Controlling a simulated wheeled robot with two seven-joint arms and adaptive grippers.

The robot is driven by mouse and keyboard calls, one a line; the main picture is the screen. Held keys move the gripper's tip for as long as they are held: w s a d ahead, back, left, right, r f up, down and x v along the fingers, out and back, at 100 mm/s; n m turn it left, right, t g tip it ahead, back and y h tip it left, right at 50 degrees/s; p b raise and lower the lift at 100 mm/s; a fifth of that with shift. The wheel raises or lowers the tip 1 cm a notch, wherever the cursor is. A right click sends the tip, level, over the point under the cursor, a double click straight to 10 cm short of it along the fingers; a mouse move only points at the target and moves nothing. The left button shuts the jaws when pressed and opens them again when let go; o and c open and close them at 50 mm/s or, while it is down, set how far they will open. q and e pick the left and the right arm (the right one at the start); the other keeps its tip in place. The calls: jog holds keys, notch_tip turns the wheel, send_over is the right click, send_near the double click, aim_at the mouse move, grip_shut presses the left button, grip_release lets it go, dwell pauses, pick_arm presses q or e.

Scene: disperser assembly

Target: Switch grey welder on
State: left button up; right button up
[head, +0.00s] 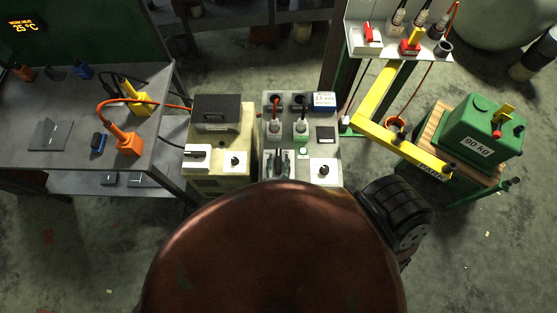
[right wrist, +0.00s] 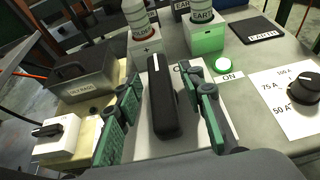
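The grey welder (head: 325,148) stands in the middle of the head view, its lower part hidden behind a large brown dome. Its switch (right wrist: 162,100) is a black lever handle with a white stripe, on a white plate in the right wrist view. An ON label (right wrist: 232,77) sits to the right of the handle, below a pale green round lamp or button (right wrist: 222,65). My right gripper (right wrist: 168,90) is open, with a green-padded finger on either side of the handle. I cannot tell whether the pads touch it. My left gripper is not in view.
A beige welder (head: 215,145) with its own switch stands close on the left. A black knob (right wrist: 305,88) with amp marks is to the right. Two plugs with cables stand behind the switch. A table (head: 60,165) is left; a green 90 kg canister (head: 480,135) is right.

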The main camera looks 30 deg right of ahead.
aim_at(278, 175)
jog(key=shift+s+a, duration=0.1)
jog(key=shift+s, duration=0.05)
jog(key=v, duration=0.7)
jog(key=shift+a+r, duration=0.1)
jog(key=shift+r, duration=0.05)
jog(key=shift+s, duration=0.1)
dwell(0.3)
